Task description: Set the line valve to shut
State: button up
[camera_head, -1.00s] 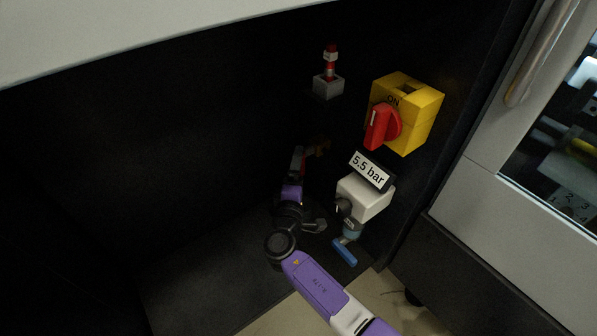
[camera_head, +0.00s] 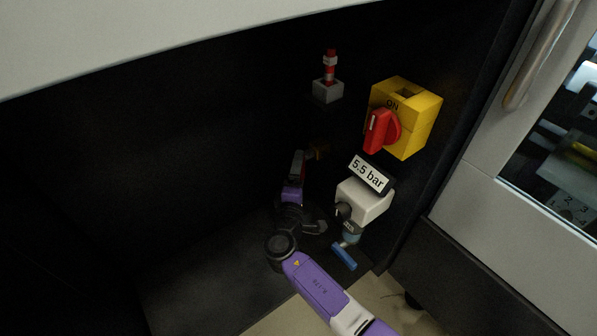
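A blue lever handle (camera_head: 344,256) sits low on the back wall, under a white regulator block (camera_head: 363,202) labelled "5.5 bar". A small dark yellow part (camera_head: 319,151) shows dimly on the wall to the upper left of the block. I cannot tell which of these is the line valve. My purple arm reaches in from the bottom, and its far end with my gripper (camera_head: 310,154) is beside the yellow part. Whether it touches that part is unclear. The fingers are small, dark and partly hidden, so their opening cannot be read.
A yellow switch box (camera_head: 418,118) with a red knob, marked ON, is to the upper right. A red and white beacon (camera_head: 328,78) on a grey base is above. A grey machine door with a handle (camera_head: 540,55) stands at right. The left side is dark and looks empty.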

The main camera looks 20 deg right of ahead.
jog(key=n+g+p, duration=0.1)
jog(key=p, duration=0.4)
jog(key=s+r+n+g+p, duration=0.1)
jog(key=g+p, duration=0.1)
jog(key=p, duration=0.3)
jog(key=r+n+g+y+p, duration=0.1)
jog(key=n+p, duration=0.1)
jog(key=p, duration=0.3)
jog(key=shift+s+d+r+g, duration=0.15)
jog(key=shift+s+r+g, duration=0.1)
jog(key=shift+g, duration=0.15)
notch_tip(320, 180, up, 2)
jog(key=n+g+b, duration=0.1)
jog(key=n+g, duration=0.1)
jog(key=g, duration=0.2)
jog(key=n+g+h+b, duration=0.1)
jog(key=n+g+b, duration=0.1)
jog(key=g, duration=0.2)
jog(key=shift+n+h, duration=0.3)
jog(key=shift+n, duration=0.1)
jog(key=shift+r+b, duration=0.15)
jog(key=shift+b, duration=0.2)
